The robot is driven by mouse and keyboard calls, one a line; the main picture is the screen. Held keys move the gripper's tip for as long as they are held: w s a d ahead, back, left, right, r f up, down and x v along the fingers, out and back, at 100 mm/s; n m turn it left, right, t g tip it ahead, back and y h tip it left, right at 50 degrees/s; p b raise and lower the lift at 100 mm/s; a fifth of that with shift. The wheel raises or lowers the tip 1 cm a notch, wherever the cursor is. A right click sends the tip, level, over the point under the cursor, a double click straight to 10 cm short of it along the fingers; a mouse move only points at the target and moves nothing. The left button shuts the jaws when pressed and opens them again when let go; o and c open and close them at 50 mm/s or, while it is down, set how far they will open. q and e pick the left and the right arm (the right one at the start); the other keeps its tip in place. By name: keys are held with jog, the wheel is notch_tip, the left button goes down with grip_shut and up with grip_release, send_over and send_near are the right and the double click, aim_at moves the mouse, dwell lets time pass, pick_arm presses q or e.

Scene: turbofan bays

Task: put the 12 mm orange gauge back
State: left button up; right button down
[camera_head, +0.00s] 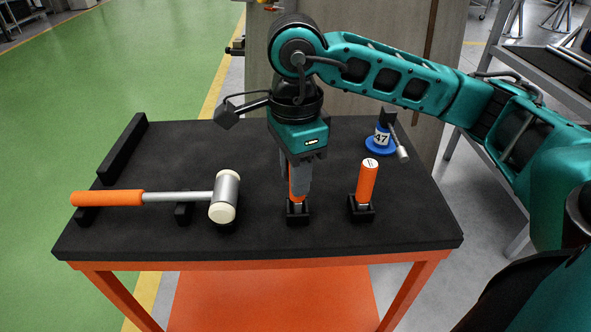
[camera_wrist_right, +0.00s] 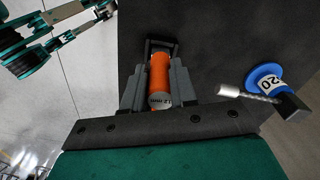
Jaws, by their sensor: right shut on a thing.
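My right gripper (camera_head: 298,185) points down and is shut on an orange gauge (camera_head: 296,183). In the right wrist view the gauge (camera_wrist_right: 160,76) reads "12 mm" on its end and lies between both fingers (camera_wrist_right: 158,92). It stands upright, its metal lower end at a small black holder (camera_head: 298,214) on the table. I cannot tell how deep it sits. A second orange gauge (camera_head: 367,180) stands upright in another black holder (camera_head: 361,211) to the right; its label is too small to read surely. My left gripper is not in view.
A mallet (camera_head: 178,198) with an orange handle lies on supports at the table's (camera_head: 275,240) left. A black bar (camera_head: 123,148) lines the left edge. Front table space is clear.

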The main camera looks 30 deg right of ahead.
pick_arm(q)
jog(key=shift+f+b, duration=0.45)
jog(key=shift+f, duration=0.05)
pick_arm(e)
jog(key=shift+f, duration=0.5)
jog(key=c, duration=0.8)
grip_release()
jog(key=shift+r, duration=0.3)
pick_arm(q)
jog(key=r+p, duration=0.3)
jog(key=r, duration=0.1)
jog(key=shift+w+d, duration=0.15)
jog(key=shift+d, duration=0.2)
pick_arm(e)
notch_tip(320, 180, up, 12)
jog(key=shift+r, duration=0.2)
